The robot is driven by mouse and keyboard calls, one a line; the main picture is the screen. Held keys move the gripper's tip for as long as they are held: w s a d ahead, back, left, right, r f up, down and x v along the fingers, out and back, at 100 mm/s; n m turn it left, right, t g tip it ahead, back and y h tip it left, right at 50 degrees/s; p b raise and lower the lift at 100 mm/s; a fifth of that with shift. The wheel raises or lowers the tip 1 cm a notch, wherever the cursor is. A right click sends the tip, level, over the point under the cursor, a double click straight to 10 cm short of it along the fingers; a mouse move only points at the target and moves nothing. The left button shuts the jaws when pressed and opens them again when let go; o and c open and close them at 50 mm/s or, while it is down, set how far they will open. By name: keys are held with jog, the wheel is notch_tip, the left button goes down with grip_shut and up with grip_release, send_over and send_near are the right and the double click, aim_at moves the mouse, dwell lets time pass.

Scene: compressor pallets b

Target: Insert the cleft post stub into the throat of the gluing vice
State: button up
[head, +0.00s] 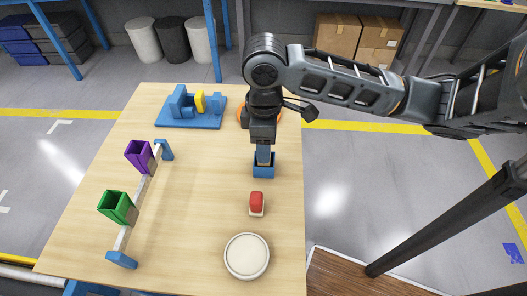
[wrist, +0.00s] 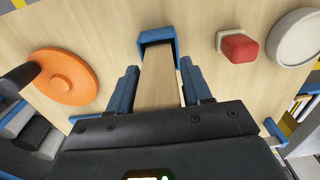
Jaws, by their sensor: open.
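A wooden post stub (wrist: 161,82) stands in a small blue open holder (head: 264,172), which also shows in the wrist view (wrist: 156,36). My gripper (head: 264,157) points down over the holder. Its two blue fingers are open on either side of the stub in the wrist view (wrist: 158,68). I cannot tell whether they touch it. The stub's cleft is not visible. A blue fixture (head: 181,121) with upright blocks and a yellow part (head: 200,102) stands at the table's back left; it looks like the gluing vice.
A rail (head: 141,195) on blue feet carries a purple box (head: 139,154) and a green box (head: 117,206) at the left. A red-topped block (head: 256,202) and a white round dish (head: 247,256) lie in front. An orange disc (wrist: 64,77) lies near the holder. The table's middle is clear.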

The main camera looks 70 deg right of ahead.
jog(key=c, duration=0.7)
jog(key=shift+o, duration=0.2)
jog(key=shift+r+p, duration=1.5)
jog(key=shift+r, duration=1.6)
